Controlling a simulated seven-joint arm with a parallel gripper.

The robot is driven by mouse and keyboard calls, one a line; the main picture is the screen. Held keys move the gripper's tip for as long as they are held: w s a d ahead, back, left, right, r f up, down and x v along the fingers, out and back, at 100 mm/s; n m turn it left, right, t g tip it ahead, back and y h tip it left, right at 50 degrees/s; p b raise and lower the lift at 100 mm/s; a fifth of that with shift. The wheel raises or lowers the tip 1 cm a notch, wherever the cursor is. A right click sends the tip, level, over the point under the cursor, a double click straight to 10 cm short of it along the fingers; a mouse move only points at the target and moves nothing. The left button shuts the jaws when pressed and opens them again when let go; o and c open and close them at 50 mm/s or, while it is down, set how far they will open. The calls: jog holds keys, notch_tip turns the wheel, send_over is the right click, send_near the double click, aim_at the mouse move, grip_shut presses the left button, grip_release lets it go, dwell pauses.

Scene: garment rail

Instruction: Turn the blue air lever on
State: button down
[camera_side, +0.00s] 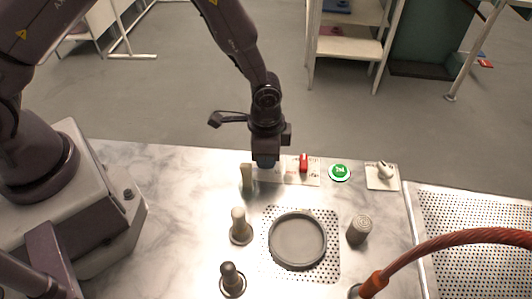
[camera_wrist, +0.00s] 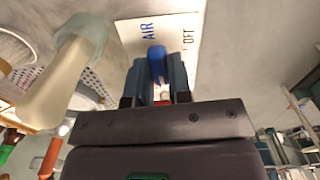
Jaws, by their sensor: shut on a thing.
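The blue air lever (camera_wrist: 156,58) stands between the two fingers of my gripper (camera_wrist: 158,72) in the wrist view, and the fingers are shut on it. Behind it, a white label plate (camera_wrist: 185,32) reads "AIR" and "OFF" in part. I cannot tell the lever's exact angle.
A red lever (camera_side: 304,163), green button (camera_side: 339,172) and white switch (camera_side: 384,171) are to the right. A grey round dish (camera_side: 298,262) and several knobs are in front.

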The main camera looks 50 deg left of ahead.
jog(key=shift+r+m, duration=0.1)
jog(key=shift+m, duration=0.5)
jog(key=c, duration=1)
grip_release()
jog(key=shift+c, duration=0.2)
notch_tip(320, 180, up, 13)
jog(key=s+a+r+n+t, duration=0.2)
jog(key=s+a+r+n, duration=0.2)
jog(key=s+a+r, duration=0.2)
jog(key=s+a+r+n+t, duration=0.3)
jog(key=s+a+r+n, duration=0.2)
jog(key=s+r, duration=0.5)
notch_tip(320, 180, up, 4)
jog(key=shift+s+a+t, duration=0.3)
jog(key=shift+s+a, duration=0.05)
jog(key=shift+s, duration=0.05)
